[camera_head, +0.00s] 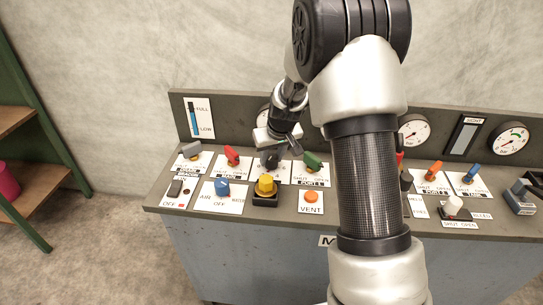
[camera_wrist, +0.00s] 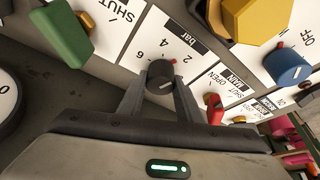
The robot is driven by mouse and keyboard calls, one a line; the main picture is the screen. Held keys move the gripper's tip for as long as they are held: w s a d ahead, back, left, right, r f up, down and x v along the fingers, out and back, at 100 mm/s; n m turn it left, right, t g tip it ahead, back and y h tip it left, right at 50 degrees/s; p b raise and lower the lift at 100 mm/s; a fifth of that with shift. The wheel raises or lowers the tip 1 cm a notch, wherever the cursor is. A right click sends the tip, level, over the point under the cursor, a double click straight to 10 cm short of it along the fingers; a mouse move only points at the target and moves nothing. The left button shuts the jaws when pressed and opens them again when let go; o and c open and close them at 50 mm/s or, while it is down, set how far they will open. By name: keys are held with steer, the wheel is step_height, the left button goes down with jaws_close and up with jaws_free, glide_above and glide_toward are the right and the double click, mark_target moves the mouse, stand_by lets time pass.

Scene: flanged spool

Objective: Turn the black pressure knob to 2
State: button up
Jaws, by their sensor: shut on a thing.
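The black pressure knob (camera_wrist: 160,70) stands on a white plate (camera_wrist: 146,32) marked "bar", with 2, 4 and 6 visible around it in the wrist view. A short pale line shows on the knob's face; I cannot tell for sure which number it points to. My gripper (camera_wrist: 160,84) has one finger on each side of the knob and is shut on it. In the head view, my gripper (camera_head: 271,147) reaches down over the knob (camera_head: 269,160), which is partly hidden by it.
A green handle (camera_wrist: 66,33) is close to one side of the knob, and a yellow knob (camera_wrist: 257,14) and blue knob (camera_wrist: 287,66) are on the other. A red handle (camera_head: 232,155) also stands nearby. The panel's raised back (camera_head: 225,125) is behind.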

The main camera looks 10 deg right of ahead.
steer(key=shift+m+h+p, duration=0.4)
steer(key=shift+m+p, duration=0.05)
steer(key=shift+m, duration=0.65)
steer(key=o, duration=1)
steer(key=shift+o, duration=0.2)
steer(key=shift+r, duration=0.1)
steer(key=p+v, duration=0.2)
steer(key=v, duration=1.5)
steer(key=shift+s, duration=0.2)
steer(key=shift+r, duration=0.1)
